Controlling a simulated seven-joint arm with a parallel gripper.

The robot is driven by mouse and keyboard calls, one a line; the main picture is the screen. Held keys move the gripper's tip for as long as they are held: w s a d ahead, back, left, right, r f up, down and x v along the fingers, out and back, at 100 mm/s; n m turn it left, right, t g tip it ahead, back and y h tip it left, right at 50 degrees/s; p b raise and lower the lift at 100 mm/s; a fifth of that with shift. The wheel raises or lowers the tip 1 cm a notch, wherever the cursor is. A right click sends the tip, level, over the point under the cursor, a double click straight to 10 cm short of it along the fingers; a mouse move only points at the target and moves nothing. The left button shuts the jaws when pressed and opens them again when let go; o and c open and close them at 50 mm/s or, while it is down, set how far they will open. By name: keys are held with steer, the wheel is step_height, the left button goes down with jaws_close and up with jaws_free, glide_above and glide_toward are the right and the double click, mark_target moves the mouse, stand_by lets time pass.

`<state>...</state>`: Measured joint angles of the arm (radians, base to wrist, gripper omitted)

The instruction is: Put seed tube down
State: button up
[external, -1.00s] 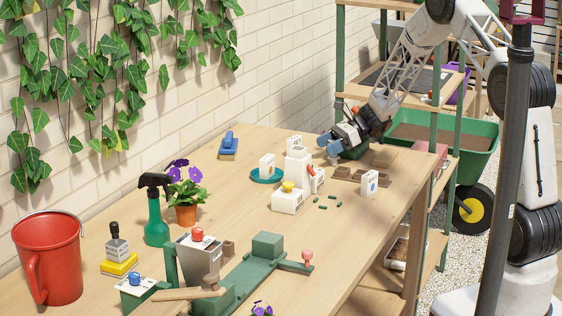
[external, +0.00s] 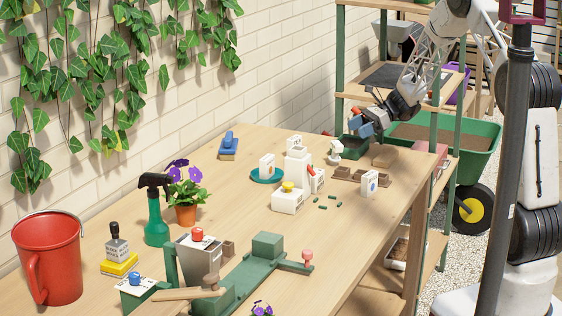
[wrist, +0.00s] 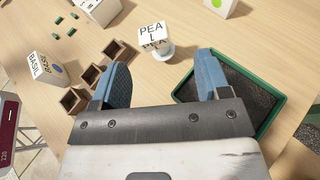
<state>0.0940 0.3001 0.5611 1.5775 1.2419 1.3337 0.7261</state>
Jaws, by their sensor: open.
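A small white tube-like piece with a PEA label (wrist: 152,32) stands on the table in the wrist view, just beyond my fingertips. In the external view the small white piece with a green part (external: 335,150) stands upright on the table, in front of the green tray. My gripper (external: 361,122) is above and to the right of it, apart from it. In the wrist view my gripper (wrist: 162,76) has its two blue fingers spread wide, with only tabletop between them.
A green tray of dark soil (wrist: 265,121) lies under the right finger. Brown pots in a row (wrist: 73,100) and a BASIL box (wrist: 44,70) are at left. A white box (external: 287,201), a taller white container (external: 297,167) and small green pieces (external: 321,207) stand nearby.

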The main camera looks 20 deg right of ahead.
steer(key=shift+d+r, duration=0.1)
stand_by(0.7)
steer(key=s+d+r+n+g+h, duration=0.1)
steer(key=s+r+n+h, duration=0.3)
steer(key=s+r, duration=0.65)
steer(key=s+d+r+n+h, duration=0.15)
steer(key=s+r+n, duration=0.5)
steer(key=s, duration=0.75)
steer(key=s+d+r+n+t+h, duration=0.1)
steer(key=s+d+n+h, duration=0.1)
steer(key=s, duration=0.7)
steer(key=s+d+r+n+t+h, duration=0.1)
steer(key=s+d+r+n+h, duration=0.1)
steer(key=s, duration=0.8)
steer(key=s+d+r+n+t+h, duration=0.1)
steer(key=s+d+r+n+h, duration=0.1)
steer(key=s, duration=0.7)
steer(key=shift+s+d+n+t+h, duration=0.15)
steer(key=shift+s+n+t+h, duration=0.15)
steer(key=shift+n+h, duration=0.55)
